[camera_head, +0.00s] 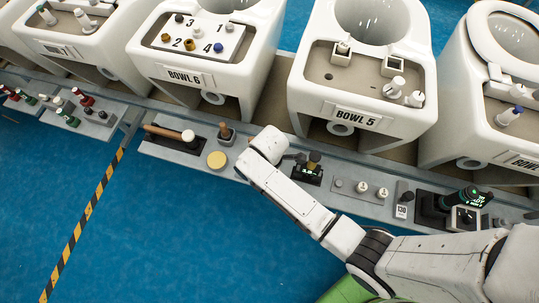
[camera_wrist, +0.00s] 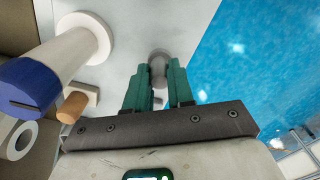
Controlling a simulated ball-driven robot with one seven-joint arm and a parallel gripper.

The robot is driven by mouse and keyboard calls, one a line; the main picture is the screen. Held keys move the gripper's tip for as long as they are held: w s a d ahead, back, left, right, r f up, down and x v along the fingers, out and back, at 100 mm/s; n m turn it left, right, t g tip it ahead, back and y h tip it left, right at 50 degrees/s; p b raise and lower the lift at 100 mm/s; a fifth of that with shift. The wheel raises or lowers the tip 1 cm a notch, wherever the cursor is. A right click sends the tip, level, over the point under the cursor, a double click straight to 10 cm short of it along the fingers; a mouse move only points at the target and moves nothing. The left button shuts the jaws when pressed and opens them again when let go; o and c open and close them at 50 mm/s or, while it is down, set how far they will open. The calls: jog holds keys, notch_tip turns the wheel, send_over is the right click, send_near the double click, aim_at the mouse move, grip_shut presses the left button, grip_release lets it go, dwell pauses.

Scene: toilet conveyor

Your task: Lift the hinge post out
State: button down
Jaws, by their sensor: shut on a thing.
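In the wrist view my gripper (camera_wrist: 159,76) has its two green fingers closed around a small grey round-headed post (camera_wrist: 158,57). I cannot tell for sure whether this is the hinge post, or whether it is clear of the pale surface (camera_wrist: 134,22) behind it. A white post with a blue cap (camera_wrist: 38,76) stands on a white round flange to the left, close to the camera and apart from the fingers. In the head view my arm reaches over the long grey tray, and the grip itself is too small to make out.
The grey tray (camera_head: 350,207) holds a yellow disc (camera_head: 217,160), a brown-handled tool (camera_head: 168,132), white knobs (camera_head: 362,187) and a dark green device (camera_head: 459,199). BOWL 5 (camera_head: 357,118) and BOWL 6 (camera_head: 187,76) stand behind it. Open blue floor (camera_head: 170,220) lies in front.

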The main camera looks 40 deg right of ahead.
jog(key=shift+r+p, duration=0.7)
jog(key=shift+p, duration=0.15)
dwell(0.4)
jog(key=shift+r+p, duration=2.7)
jog(key=shift+p, duration=0.05)
